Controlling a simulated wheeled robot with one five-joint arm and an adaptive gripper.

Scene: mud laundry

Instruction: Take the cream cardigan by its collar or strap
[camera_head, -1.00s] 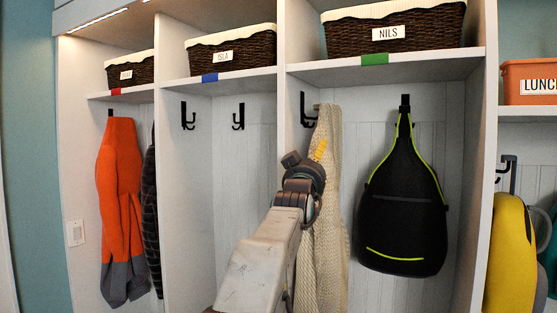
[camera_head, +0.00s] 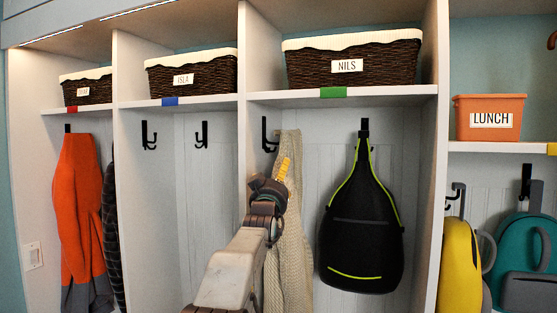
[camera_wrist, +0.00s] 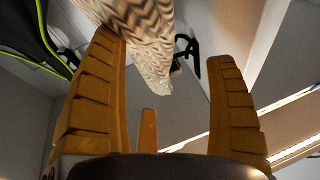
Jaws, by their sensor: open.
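The cream cardigan (camera_head: 290,230) is knitted and hangs from a black double hook (camera_head: 268,136) at the left of the Nils cubby. My gripper (camera_head: 284,168) is in front of its upper part, a little below the hook, and hides some of the knit. In the wrist view the cardigan's top end (camera_wrist: 150,45) reaches in from the top edge. The open yellow fingers of my gripper (camera_wrist: 168,50) are on either side, with the knit close to the left finger. I cannot tell whether they touch. The hook also shows there (camera_wrist: 188,55), beside the cardigan's tip.
A black backpack with lime trim (camera_head: 362,230) hangs right of the cardigan. A cubby divider (camera_head: 242,130) stands to the left, and a shelf (camera_head: 380,96) with the Nils basket (camera_head: 350,65) is above. The Isla cubby has two empty hooks (camera_head: 201,136).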

